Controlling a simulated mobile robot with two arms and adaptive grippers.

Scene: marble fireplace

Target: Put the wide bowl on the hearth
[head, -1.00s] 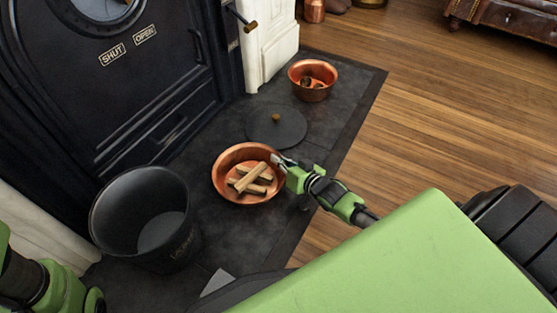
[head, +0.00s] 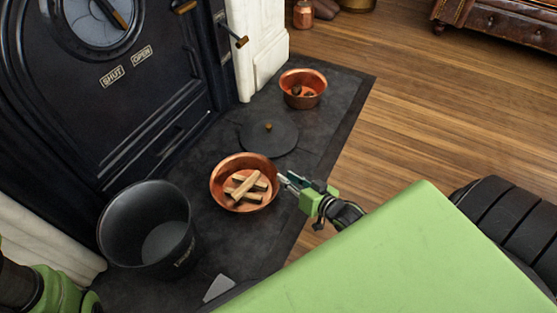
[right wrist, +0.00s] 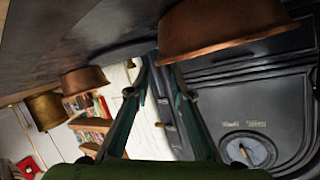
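The wide copper bowl (head: 231,205) stands upright on the dark stone hearth (head: 215,225), with several split sticks of wood in it. It also shows at the upper right of the right wrist view (right wrist: 222,28).
A black bucket (head: 112,232) stands left of the bowl. A round dark lid with a knob (head: 270,140) lies behind it. The black stove (head: 120,100) borders the hearth; wooden floor (head: 420,120) lies right.

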